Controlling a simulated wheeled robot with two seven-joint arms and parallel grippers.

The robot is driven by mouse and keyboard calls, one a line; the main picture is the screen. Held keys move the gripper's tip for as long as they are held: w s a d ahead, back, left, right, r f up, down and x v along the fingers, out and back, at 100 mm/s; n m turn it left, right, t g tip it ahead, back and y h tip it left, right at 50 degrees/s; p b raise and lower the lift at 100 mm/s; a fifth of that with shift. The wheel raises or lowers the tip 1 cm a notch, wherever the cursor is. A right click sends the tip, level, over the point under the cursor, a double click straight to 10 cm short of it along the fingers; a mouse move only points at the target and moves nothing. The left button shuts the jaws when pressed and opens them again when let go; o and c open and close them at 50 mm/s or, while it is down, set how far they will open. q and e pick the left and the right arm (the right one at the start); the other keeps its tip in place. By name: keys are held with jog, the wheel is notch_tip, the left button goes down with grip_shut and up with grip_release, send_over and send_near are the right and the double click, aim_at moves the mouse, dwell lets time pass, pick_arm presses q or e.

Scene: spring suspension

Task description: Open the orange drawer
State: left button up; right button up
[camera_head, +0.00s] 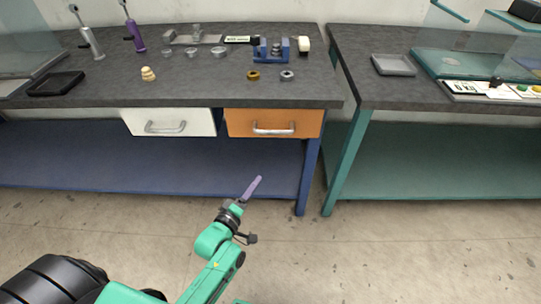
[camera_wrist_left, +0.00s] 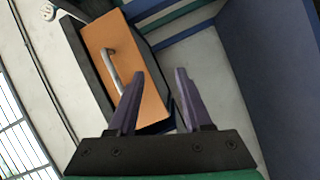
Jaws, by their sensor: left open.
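The orange drawer (camera_head: 273,122) is set under the dark benchtop, to the right of a white drawer, and looks closed. Its silver bar handle (camera_head: 273,128) runs across the front. In the left wrist view the orange drawer front (camera_wrist_left: 148,100) appears tilted, with its handle (camera_wrist_left: 112,70) just beyond the left fingertip. My left gripper (camera_head: 252,188) is below and in front of the drawer, apart from the handle. Its two purple fingers (camera_wrist_left: 157,85) are spread with nothing between them. My right gripper does not show.
The white drawer (camera_head: 170,122) is left of the orange one. The benchtop (camera_head: 200,90) holds a blue fixture (camera_head: 271,50), rings and other small parts. A blue leg (camera_head: 309,170) stands below the right end. A second bench (camera_head: 440,104) is to the right. Floor in front is clear.

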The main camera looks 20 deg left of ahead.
aim_at(271, 132)
pick_arm(q)
notch_tip(271, 132, up, 8)
jog(key=w+n+t, duration=0.1)
jog(key=n+t, duration=0.2)
jog(key=x, duration=0.4)
jog(key=b+x, duration=0.1)
jog(key=x, duration=0.9)
jog(key=shift+w+a+b, duration=0.15)
jog(key=shift+a+b, duration=0.15)
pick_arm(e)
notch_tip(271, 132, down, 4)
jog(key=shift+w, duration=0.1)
pick_arm(q)
grip_shut()
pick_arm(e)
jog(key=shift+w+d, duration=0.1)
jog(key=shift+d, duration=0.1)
